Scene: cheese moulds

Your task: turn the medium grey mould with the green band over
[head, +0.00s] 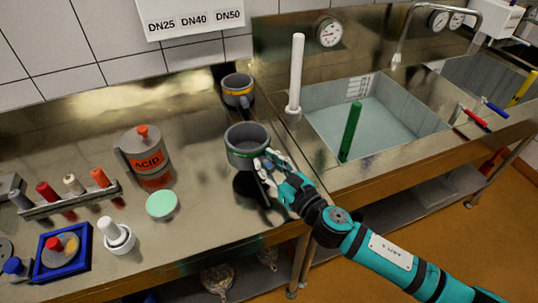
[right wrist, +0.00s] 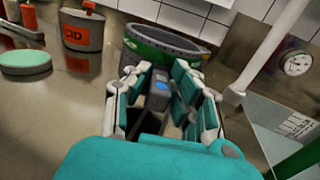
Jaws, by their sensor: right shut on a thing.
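The medium grey mould with the green band (head: 246,146) is upright, its open mouth facing up, near the middle of the metal counter. A dark shadow or reflection lies below it, so it appears held above the counter. My right gripper (head: 268,166) is shut on its handle, on the near right side. In the right wrist view the mould (right wrist: 165,44) is just beyond the fingers, with the grey handle (right wrist: 157,93) between them. The far side of the mould is hidden there. My left gripper is not in view.
A grey mould with an orange band (head: 238,92) stands behind. A white rod (head: 296,75) stands beside the sink (head: 385,125) on the right. The acid can (head: 146,160), a pale green disc (head: 161,204) and a mortar (head: 118,238) stand left. Bare counter lies between.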

